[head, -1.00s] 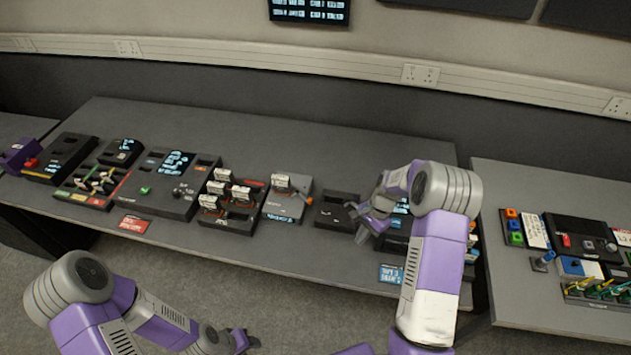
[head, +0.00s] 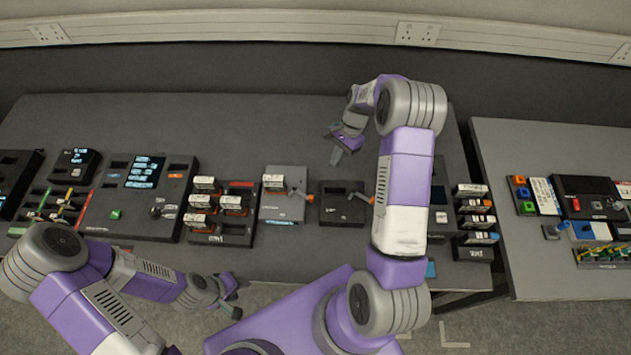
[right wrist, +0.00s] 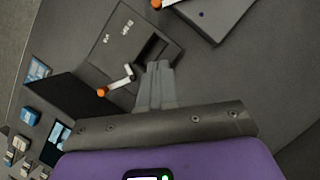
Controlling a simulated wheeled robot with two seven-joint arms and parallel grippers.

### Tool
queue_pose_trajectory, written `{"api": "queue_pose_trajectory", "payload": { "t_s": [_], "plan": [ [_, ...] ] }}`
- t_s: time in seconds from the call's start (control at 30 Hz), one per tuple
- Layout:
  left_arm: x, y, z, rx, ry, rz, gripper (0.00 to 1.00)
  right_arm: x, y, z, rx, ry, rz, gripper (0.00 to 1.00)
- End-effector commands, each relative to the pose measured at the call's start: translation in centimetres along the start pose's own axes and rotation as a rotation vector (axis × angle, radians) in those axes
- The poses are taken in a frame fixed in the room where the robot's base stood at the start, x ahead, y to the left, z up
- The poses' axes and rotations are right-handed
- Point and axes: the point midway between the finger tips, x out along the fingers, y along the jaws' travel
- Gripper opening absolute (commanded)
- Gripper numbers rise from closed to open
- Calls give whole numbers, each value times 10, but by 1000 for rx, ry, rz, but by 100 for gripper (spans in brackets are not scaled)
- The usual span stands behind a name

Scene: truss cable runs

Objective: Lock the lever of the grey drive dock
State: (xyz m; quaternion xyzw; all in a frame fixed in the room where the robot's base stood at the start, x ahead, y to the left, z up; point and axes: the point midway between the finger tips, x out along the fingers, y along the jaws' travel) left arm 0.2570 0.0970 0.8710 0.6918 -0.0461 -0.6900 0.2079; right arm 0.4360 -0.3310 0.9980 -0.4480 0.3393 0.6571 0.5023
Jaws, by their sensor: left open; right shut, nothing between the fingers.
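In the right wrist view only a corner of this dock (right wrist: 222,14) shows at the top. My right gripper (head: 336,156) is shut and empty, above the table behind the docks; its fingers (right wrist: 157,85) are together in the wrist view. My left gripper (head: 234,294) is open, low in front of the table, away from the dock.
A black dock (head: 340,213) with an empty slot and an orange-tipped lever stands just right of the grey one. A rack of drives (head: 238,239) stands close on the left. The table behind (head: 240,130) is clear. Another rack (head: 474,252) is at right.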

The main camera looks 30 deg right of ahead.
Motion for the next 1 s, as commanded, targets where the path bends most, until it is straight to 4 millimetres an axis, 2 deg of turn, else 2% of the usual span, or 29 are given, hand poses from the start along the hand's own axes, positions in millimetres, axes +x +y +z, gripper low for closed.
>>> {"api": "queue_pose_trajectory", "payload": {
  "t_s": [0.17, 0.27, 0.7, 0.8, 1.0],
  "plan": [
    [0, 0, -1, 0, 2, 0, 43, 4, 0, 0, -1, -1, 1, 0],
    [-1, 0, -1, 0, 2, 0, 43, 13, 0, 1, 0, -3, 3, 0],
    [-7, 3, -1, 0, 2, 0, 43, 101, 1, 1, -1, -4, 4, 0],
    [-12, 5, 0, 0, 2, 0, 43, 106, 0, 17, -4, -3, 2, 0],
    [-17, 6, 0, 0, 2, 0, 43, 113, 0, 34, -2, -1, 1, 0]
  ]
}}
